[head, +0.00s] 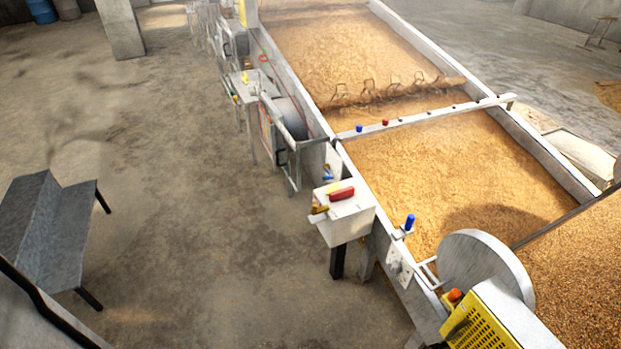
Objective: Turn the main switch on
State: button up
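A pale control box (343,222) stands on a dark post at the near side of the long grain trough. A red handle-like part (341,193) sits on top of it, with small yellow parts beside it. I cannot tell for certain whether this is the main switch, or its on or off position. A grey panel (399,268) with small dark marks is on the trough side further right. My gripper is not in view.
The long trough (380,185) holds grain, with a crossbar over it. A round grey disc (483,262) and yellow guard (482,325) stand at lower right. A grey bench-like object (50,230) is at left. The concrete floor (190,230) between bench and trough is clear.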

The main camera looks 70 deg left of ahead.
aim_at(335, 193)
jog(key=j+u, duration=0.15)
jog(key=u, duration=2.1)
jog(key=i+j+z, duration=0.3)
jog(key=i, duration=0.35)
jog(key=i+j+z, duration=0.25)
jog(key=i, duration=0.4)
jog(key=i+j+z, duration=0.3)
jog(key=i+j, duration=0.3)
